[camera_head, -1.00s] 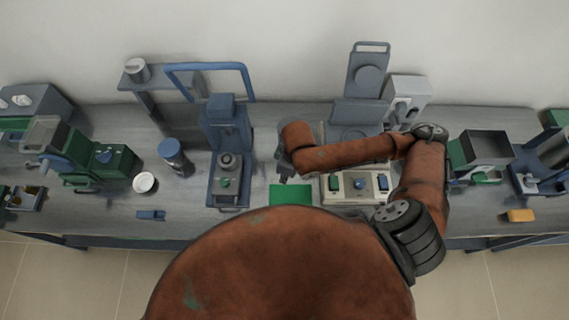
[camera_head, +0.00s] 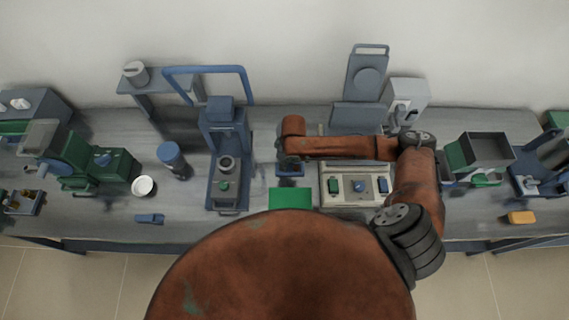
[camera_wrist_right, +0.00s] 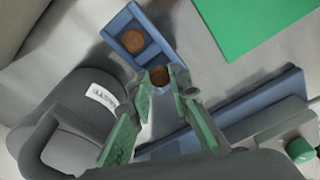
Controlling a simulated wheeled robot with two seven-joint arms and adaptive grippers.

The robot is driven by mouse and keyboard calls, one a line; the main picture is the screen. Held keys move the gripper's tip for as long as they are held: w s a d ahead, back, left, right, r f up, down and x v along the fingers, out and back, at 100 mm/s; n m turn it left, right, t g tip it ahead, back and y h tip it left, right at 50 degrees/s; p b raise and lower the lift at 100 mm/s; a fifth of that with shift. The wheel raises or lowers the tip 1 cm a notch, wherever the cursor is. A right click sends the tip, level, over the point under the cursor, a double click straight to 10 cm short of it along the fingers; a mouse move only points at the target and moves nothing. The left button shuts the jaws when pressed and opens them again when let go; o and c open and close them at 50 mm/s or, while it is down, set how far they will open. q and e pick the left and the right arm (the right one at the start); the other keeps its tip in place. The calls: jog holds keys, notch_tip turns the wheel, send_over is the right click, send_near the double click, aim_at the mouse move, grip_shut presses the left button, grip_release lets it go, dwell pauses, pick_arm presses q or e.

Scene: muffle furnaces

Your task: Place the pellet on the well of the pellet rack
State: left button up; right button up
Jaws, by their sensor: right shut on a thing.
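The pellet (camera_wrist_right: 160,76) is a small brown disc between the green fingertips of my right gripper (camera_wrist_right: 160,79), seen in the right wrist view. The gripper is shut on it. The pellet rack (camera_wrist_right: 118,27) is a small blue block. One brown round disc (camera_wrist_right: 132,41) sits in its upper part, apart from the fingers. The held pellet is over or at the rack's nearer end; I cannot tell if it touches. In the head view the rack (camera_head: 290,169) shows under the end of my right arm, which hides the fingers. My left gripper is out of view.
A green mat (camera_head: 290,198) lies in front of the rack. A white control box (camera_head: 341,196) stands to the right, a blue press (camera_head: 223,135) to the left. A white dish (camera_head: 143,186) and a blue piece (camera_head: 149,218) lie further left.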

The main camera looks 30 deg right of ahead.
jog(key=shift+f, duration=0.4)
jog(key=shift+f, duration=0.35)
jog(key=o, duration=0.7)
jog(key=shift+s+f, duration=0.1)
jog(key=shift+o, duration=0.2)
jog(key=shift+r, duration=0.5)
notch_tip(320, 180, up, 12)
jog(key=shift+s+d+r+p, duration=0.15)
jog(key=shift+s+d+p, duration=0.2)
jog(key=shift+s+d, duration=0.1)
